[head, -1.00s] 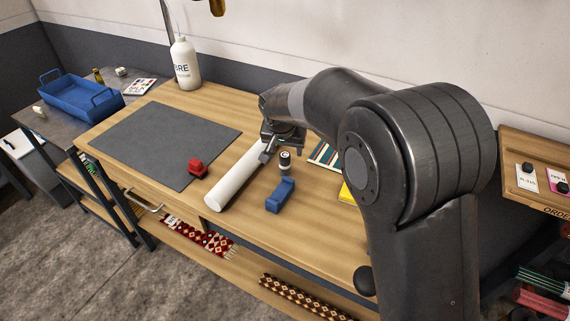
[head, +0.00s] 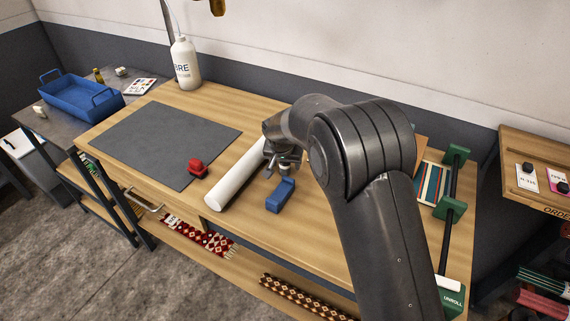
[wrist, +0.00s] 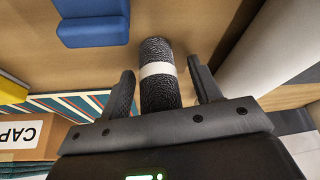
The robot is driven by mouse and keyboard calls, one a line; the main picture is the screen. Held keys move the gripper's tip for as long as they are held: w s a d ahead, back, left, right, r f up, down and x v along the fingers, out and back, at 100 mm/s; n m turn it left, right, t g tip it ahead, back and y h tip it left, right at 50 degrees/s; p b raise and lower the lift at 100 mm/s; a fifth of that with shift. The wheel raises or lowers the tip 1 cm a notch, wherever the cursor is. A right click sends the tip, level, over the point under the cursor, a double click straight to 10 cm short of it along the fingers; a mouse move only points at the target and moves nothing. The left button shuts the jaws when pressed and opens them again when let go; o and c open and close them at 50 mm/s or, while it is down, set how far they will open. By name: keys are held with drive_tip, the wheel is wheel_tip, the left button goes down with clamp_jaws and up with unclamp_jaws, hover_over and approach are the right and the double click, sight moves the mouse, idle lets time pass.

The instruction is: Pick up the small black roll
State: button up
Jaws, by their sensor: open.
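The small black roll (wrist: 158,92) has a dark speckled surface and a white band around its middle. In the wrist view it lies between the two fingers of my open gripper (wrist: 161,75), with a narrow gap on each side. In the head view my gripper (head: 284,167) is low over the table between the white roll and the blue block, and the black roll is hidden or too small to tell there.
A long white roll (head: 237,175) lies beside my gripper, and a blue block (head: 281,195) is close in front. A red object (head: 197,167) sits by the grey mat (head: 165,143). A green-ended unroll stand (head: 450,208) is on the right.

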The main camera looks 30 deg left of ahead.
drive_tip(key=c, duration=1.1)
drive_tip(key=shift+o, duration=0.2)
